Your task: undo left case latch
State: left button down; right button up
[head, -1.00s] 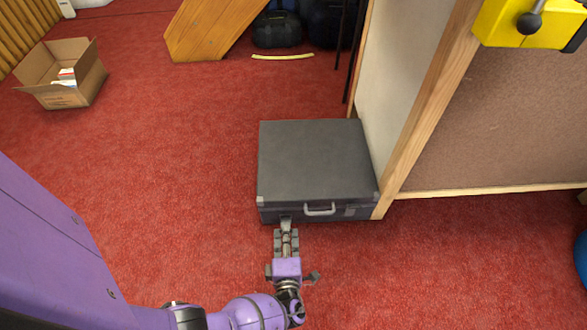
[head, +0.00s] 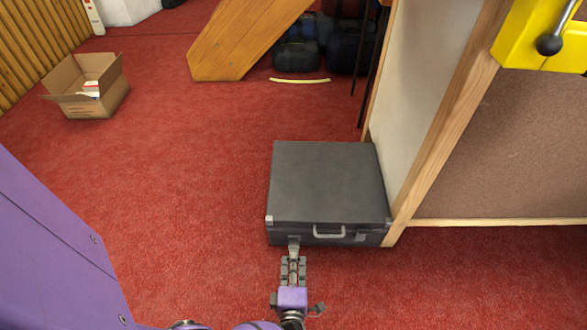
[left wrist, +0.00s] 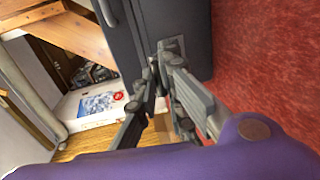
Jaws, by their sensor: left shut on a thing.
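The dark grey case (head: 328,182) lies flat and closed on the red carpet, with its front side towards me. Its left latch (head: 293,240) is on the front side, left of the pale handle (head: 328,232); the right latch (head: 361,238) is on the other side of the handle. My left gripper (head: 294,255) is at the left latch, with its fingertips shut on it and partly hiding it. The left wrist view shows the fingers (left wrist: 163,58) close together at the grey latch plate (left wrist: 176,45) on the case. My right gripper is not in view.
A wooden-framed bench (head: 440,145) stands right against the case, with a yellow vise (head: 535,35) on top. An open cardboard box (head: 88,88) is at the far left. Carpet is free left of the case. A white box (left wrist: 95,104) shows in the left wrist view.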

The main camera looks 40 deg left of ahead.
pick_arm(q)
jog(key=shift+s+a+f, duration=0.2)
jog(key=shift+s+f, duration=0.25)
jog(key=shift+f, duration=0.15)
jog(key=c, duration=1.8)
grip_release()
jog(key=shift+f, duration=0.2)
jog(key=shift+c, duration=0.2)
jog(key=shift+r, duration=0.1)
jog(key=shift+w+d, duration=0.1)
notch_tip(320, 180, up, 10)
jog(key=shift+r, duration=0.15)
jog(key=shift+w, duration=0.1)
